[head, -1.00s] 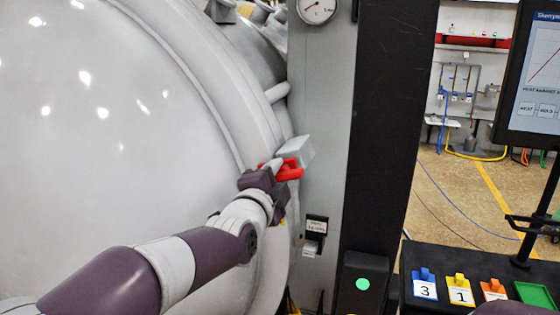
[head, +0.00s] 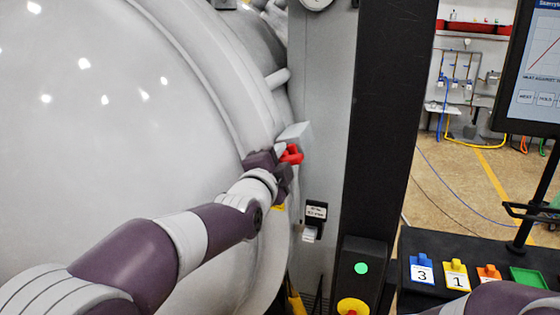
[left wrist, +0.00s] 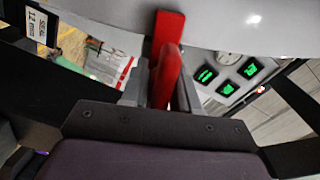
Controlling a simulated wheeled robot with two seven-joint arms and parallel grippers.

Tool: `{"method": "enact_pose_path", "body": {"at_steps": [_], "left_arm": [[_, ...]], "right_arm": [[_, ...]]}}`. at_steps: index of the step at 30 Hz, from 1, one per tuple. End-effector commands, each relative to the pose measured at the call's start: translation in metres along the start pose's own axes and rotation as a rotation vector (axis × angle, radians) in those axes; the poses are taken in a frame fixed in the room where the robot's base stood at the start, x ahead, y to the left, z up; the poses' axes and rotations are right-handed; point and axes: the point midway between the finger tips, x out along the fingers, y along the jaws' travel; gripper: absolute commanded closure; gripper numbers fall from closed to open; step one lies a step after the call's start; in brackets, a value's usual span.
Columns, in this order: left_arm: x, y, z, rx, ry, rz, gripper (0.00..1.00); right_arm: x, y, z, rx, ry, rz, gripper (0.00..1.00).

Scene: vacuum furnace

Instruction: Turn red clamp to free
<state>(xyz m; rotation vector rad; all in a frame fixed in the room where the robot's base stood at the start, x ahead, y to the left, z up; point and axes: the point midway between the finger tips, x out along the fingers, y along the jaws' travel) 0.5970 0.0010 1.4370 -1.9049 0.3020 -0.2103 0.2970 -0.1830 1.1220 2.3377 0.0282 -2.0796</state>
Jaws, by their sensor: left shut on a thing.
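The red clamp (head: 292,154) sits beside a pale grey block (head: 296,133) at the right rim of the large grey furnace door (head: 130,120). My left gripper (head: 283,164) is at the clamp, with its fingers partly hiding the handle. In the left wrist view the red clamp (left wrist: 168,62) stands between the fingers of my left gripper (left wrist: 158,92), which is shut on it. My right gripper is not in view; only part of my right arm shows at the bottom right.
A black post (head: 378,120) stands right of the clamp. Below it is a box with a green light (head: 361,268) and a yellow-ringed red button (head: 352,307). Numbered tags (head: 422,270) lie on a black console under a screen (head: 535,70) at the right.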

Motion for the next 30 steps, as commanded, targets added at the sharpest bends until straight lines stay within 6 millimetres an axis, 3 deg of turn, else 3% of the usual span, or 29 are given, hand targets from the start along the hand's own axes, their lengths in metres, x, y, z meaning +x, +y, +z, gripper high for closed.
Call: {"method": "enact_pose_path", "body": {"at_steps": [15, 30], "left_arm": [[0.000, 0.009, 0.002, -0.395, -0.002, 0.005, 1.00], [0.000, 0.010, 0.000, -0.871, -0.005, 0.007, 1.00]], "right_arm": [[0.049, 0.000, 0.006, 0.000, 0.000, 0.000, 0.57], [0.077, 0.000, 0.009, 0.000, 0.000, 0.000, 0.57]]}}
